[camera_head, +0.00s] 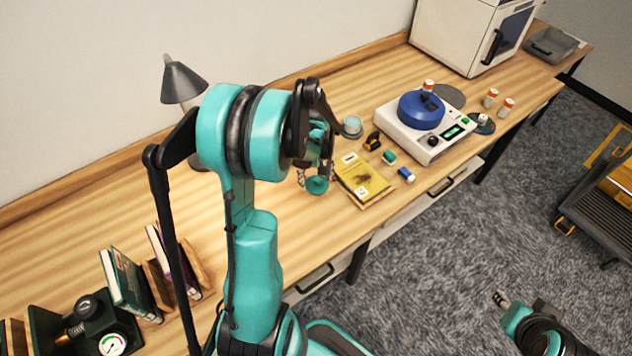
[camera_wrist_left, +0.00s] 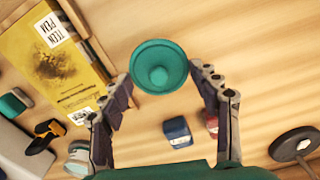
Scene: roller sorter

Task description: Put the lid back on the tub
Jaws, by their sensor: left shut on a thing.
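The teal round lid (camera_wrist_left: 173,55) with a raised centre sits between the fingertips of my left gripper (camera_wrist_left: 163,82) in the left wrist view. In the head view the lid (camera_head: 317,186) shows below the gripper (camera_head: 320,165), over the desk left of the yellow book. My left gripper is shut on it. I cannot tell how high above the desk it is. A small pale teal-and-grey round container (camera_head: 352,126), likely the tub, stands behind the book; it shows partly in the left wrist view (camera_wrist_left: 78,157). My right gripper (camera_head: 502,299) is over the floor at lower right, too small to judge.
The yellow book (camera_head: 362,180) lies beside the lid. A black-and-orange item (camera_head: 373,141), a green block (camera_head: 389,157) and a blue-and-white item (camera_head: 406,174) are close by. A white machine with a blue top (camera_head: 421,112) stands to the right. The desk's left middle is clear.

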